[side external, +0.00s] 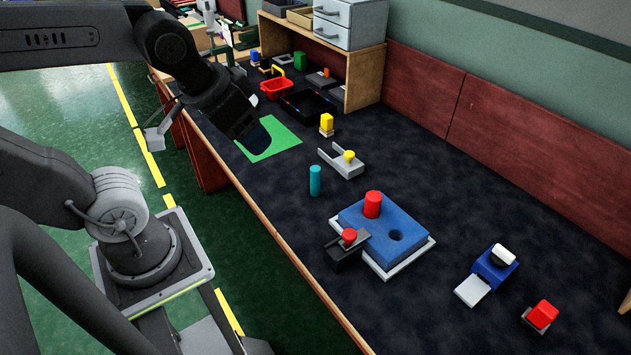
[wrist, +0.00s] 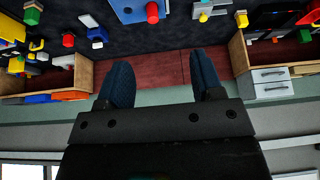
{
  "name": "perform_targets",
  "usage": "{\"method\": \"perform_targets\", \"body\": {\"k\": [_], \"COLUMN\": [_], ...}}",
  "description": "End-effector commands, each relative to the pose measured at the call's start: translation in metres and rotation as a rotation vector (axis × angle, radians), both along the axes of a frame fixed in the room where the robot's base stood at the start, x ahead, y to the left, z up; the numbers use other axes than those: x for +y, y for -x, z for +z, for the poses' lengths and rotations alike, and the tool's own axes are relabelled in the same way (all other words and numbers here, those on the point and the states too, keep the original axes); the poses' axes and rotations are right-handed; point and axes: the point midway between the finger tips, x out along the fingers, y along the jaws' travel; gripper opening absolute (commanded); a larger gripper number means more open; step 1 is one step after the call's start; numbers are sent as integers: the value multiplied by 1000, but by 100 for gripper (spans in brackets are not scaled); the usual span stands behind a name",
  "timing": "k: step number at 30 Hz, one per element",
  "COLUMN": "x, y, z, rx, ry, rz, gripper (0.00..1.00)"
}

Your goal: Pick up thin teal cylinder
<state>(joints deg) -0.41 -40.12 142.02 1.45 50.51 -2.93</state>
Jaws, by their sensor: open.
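The thin teal cylinder (side external: 315,181) stands upright on the dark tabletop near the middle of the side external view. The wrist camera looks toward the wall and back of the table.
A blue block (side external: 385,232) with a red cylinder (side external: 372,204) in it stands right of the teal cylinder. A grey bracket with a yellow knob (side external: 346,160) is close behind it. A black fixture with a red knob (side external: 347,243) stands in front.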

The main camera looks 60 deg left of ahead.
Motion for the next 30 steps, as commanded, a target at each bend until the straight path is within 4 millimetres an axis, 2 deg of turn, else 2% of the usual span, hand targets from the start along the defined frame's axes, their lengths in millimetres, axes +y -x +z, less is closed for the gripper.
{"method": "perform_targets", "body": {"k": [5, 8, 12, 18, 24, 30], "x": [21, 37, 59, 87, 104, 110], "y": [-46, -77, -118, -165, -187, -194], "z": [-16, -33, -64, -122, -167, -187], "rx": [46, 62, 75, 83, 84, 84], "ry": [-3, -4, -4, 11, 32, 40], "rz": [184, 305, 460, 645, 752, 782], "gripper": [61, 61, 61, 61, 61, 61]}}
